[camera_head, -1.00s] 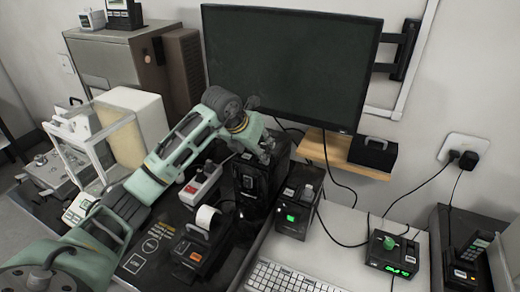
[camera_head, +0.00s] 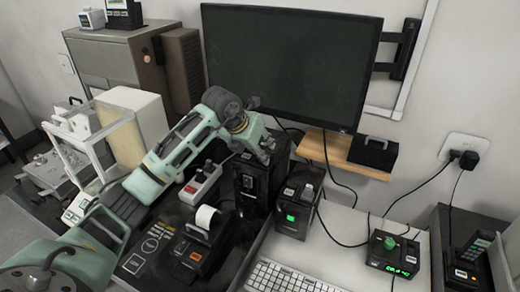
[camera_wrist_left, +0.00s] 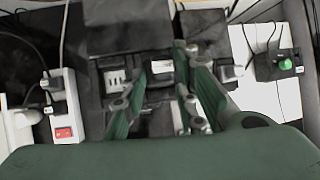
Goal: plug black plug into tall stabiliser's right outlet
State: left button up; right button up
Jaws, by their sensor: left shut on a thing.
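The tall stabiliser (camera_head: 250,190) is a dark upright box right of the white power strip, in the middle of the head view. My left gripper (camera_head: 266,150) is over its top, toward the right side. In the left wrist view the two green fingers (camera_wrist_left: 160,80) are shut on a dark thing (camera_wrist_left: 160,96), which looks like the black plug but is largely hidden between them. The stabiliser's top with a pale outlet panel (camera_wrist_left: 115,78) shows left of the fingers. I cannot tell whether the plug is seated in the right outlet. My right gripper is not in view.
A lower black unit with a green display (camera_head: 292,218) stands close on the right. A white power strip (camera_head: 202,183) and a printer with paper (camera_head: 200,245) are on the left. A monitor (camera_head: 290,65) is behind. A keyboard (camera_head: 290,277) lies in front.

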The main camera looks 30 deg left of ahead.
pick_arm(q)
jog(key=shift+f+b, duration=0.3)
jog(key=shift+f, duration=0.1)
jog(key=o, duration=1.2)
jog(key=shift+o, duration=0.7)
jog(key=o, duration=0.5)
jog(key=shift+c, duration=0.2)
jog(key=shift+r, duration=0.1)
jog(key=shift+p+v, duration=0.75)
jog(key=shift+v, duration=0.55)
jog(key=p+v, duration=0.2)
jog(key=v, duration=0.2)
jog(key=shift+s+a+r, duration=0.1)
jog(key=shift+s+r, duration=0.1)
jog(key=shift+r, duration=0.1)
jog(key=shift+f, duration=0.1)
